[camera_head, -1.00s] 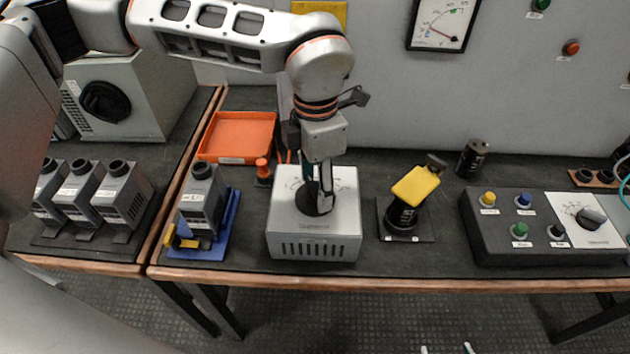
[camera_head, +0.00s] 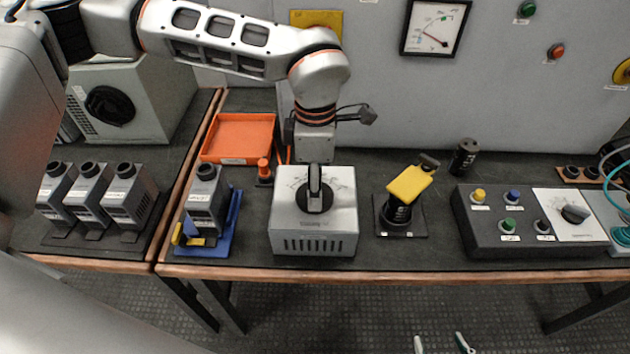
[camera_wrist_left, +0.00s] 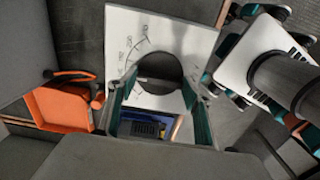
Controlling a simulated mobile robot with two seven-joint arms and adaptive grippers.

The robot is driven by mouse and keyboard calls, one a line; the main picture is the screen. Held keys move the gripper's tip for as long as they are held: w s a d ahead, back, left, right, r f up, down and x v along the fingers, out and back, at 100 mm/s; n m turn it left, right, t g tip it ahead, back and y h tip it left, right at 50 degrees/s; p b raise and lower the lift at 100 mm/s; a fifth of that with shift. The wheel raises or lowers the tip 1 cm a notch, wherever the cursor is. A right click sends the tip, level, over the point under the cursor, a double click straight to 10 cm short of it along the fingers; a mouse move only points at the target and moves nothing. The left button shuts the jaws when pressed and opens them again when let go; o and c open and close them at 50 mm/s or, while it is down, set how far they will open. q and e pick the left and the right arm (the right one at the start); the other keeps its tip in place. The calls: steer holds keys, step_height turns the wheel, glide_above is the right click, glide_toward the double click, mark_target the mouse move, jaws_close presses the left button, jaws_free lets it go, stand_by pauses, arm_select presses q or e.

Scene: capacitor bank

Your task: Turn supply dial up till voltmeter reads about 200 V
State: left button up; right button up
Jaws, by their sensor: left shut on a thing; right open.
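The supply box (camera_head: 313,240) is pale grey, with a black round dial (camera_head: 303,205) on its top. My left gripper (camera_head: 314,188) comes down from above and is shut on the dial's knob. In the left wrist view the dial (camera_wrist_left: 160,68) sits by the fingers, below part of a printed scale. The voltmeter (camera_head: 436,27) is a white-faced, black-framed gauge on the back wall. Its red needle points up and left from the lower right pivot, toward the low end; the numbers are too small to read. My right gripper (camera_head: 440,344) is open and empty at the bottom edge.
A blue stand with a grey capacitor (camera_head: 206,205) is left of the box. A yellow-handled switch (camera_head: 409,184) stands to its right. Farther right is a dark control panel (camera_head: 480,236) with coloured buttons. An orange tray (camera_head: 238,158) lies behind.

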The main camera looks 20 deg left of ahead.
arm_select(q)
steer(key=o, duration=1.1)
steer(key=shift+r, duration=6)
